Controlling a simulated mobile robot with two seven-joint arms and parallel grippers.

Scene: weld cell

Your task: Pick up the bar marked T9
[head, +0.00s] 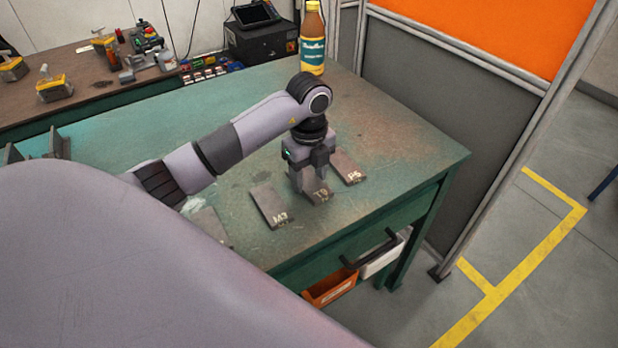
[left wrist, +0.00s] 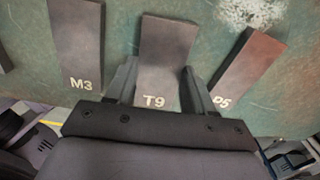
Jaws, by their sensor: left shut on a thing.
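The bar marked T9 (head: 319,194) is a flat dark grey plate on the green bench, partly hidden by my left gripper in the head view. My left gripper (head: 309,184) points down over it and is shut on it. In the left wrist view, the T9 bar (left wrist: 165,58) sits between the two fingers (left wrist: 158,75), one at each long side, with its mark toward the palm. I cannot tell whether the bar is clear of the bench top.
The M3 bar (head: 269,206) lies to the left and a bar that seems marked P5 (head: 347,167) to the right, both close by. Another bar (head: 211,227) is partly hidden by my arm. A bottle (head: 312,40) stands at the back of the bench (head: 420,150).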

